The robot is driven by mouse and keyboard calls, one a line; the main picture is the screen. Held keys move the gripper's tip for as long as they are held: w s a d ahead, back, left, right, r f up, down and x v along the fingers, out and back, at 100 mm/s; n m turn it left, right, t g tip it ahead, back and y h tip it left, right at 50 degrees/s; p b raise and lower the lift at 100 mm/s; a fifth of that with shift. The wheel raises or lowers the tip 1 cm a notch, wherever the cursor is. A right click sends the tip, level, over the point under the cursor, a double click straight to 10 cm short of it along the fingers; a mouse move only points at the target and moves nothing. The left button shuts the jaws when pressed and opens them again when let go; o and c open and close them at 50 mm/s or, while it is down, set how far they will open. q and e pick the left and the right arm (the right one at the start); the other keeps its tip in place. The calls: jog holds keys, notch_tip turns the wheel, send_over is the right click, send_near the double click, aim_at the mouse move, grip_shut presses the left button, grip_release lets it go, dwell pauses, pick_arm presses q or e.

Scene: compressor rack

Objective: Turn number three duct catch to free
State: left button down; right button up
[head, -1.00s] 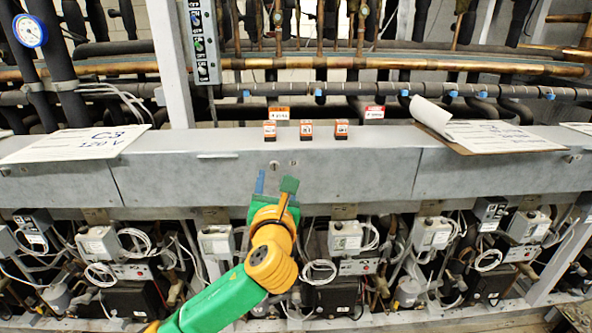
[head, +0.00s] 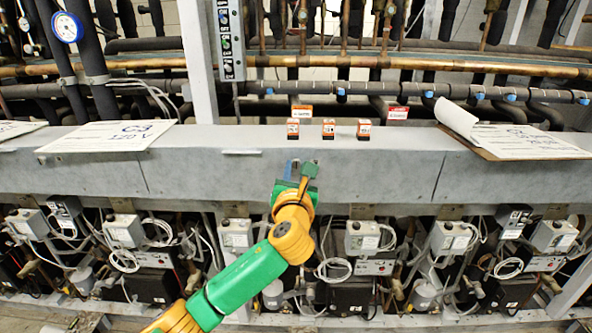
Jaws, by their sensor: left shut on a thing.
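The grey duct (head: 390,165) runs across the picture at mid height. My left gripper (head: 300,167) has its blue and green fingertips against the duct's front face, below the small orange and white blocks. It is shut on the small duct catch there. The fingers hide most of the catch, so its angle cannot be told. No number can be read beside it. My right gripper is not in view.
Three small blocks (head: 329,129) stand on the duct's top edge. A white C3 card (head: 108,136) and a clipboard (head: 530,143) lie on the duct. Compressors, boxes and looped cables crowd the space below; pipes run behind.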

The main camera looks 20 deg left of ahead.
pick_arm(q)
jog(key=shift+r, duration=0.1)
jog(key=n+p, duration=0.1)
jog(key=n, duration=0.2)
jog(key=n+p, duration=0.1)
jog(key=n, duration=0.3)
jog(key=shift+n, duration=0.3)
jog(key=n, duration=0.5)
jog(key=shift+p, duration=0.3)
jog(key=shift+n+b, duration=0.3)
jog(key=shift+n, duration=2.4)
jog(key=c, duration=0.7)
grip_release()
jog(key=shift+w, duration=0.1)
